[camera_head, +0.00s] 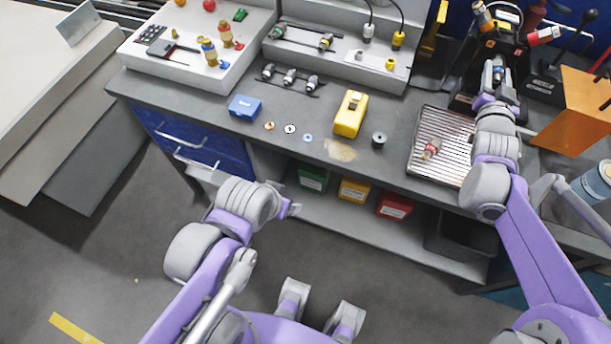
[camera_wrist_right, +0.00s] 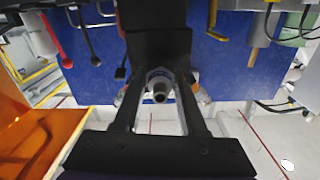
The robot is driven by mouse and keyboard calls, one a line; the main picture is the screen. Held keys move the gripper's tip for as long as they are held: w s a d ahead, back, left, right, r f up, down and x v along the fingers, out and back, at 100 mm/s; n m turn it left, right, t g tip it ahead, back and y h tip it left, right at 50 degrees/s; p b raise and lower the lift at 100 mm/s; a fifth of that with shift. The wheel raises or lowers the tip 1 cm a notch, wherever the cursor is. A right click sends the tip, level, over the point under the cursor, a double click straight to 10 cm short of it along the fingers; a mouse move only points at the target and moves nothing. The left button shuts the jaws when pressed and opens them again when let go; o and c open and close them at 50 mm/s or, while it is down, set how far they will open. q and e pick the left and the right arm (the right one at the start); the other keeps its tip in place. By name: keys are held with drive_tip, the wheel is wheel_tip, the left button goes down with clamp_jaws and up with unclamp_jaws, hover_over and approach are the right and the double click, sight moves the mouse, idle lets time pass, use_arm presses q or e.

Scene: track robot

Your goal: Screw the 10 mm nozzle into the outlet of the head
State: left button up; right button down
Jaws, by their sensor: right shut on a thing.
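My right gripper (camera_head: 497,75) is at the black machine (camera_head: 503,48) at the back right of the bench. In the right wrist view, its two dark fingers (camera_wrist_right: 160,95) are shut on a small round grey nozzle (camera_wrist_right: 160,86). The nozzle lies just below a black block (camera_wrist_right: 158,45), which may be the head. Whether they touch, and the outlet itself, I cannot tell. My left gripper (camera_head: 291,208) is low in front of the bench, away from these things; its jaws are too small to read.
A ribbed tray (camera_head: 425,170) holds a small red-and-grey fitting (camera_head: 431,149). Several grey fittings (camera_head: 290,77) stand in a rack. A yellow box (camera_head: 351,114), a blue box (camera_head: 244,107) and small rings (camera_head: 289,128) lie on the bench. An orange panel (camera_head: 570,110) stands right of my right arm.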

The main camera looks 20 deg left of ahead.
drive_tip(key=m, duration=0.4)
drive_tip(key=shift+m+b, duration=0.3)
drive_tip(key=shift+m, duration=0.7)
drive_tip(key=shift+c, duration=1.5)
unclamp_jaws()
drive_tip(key=s, duration=1)
drive_tip(key=shift+s+d+b, duration=0.15)
drive_tip(key=shift+s+b, duration=0.2)
drive_tip(key=shift+s, duration=0.05)
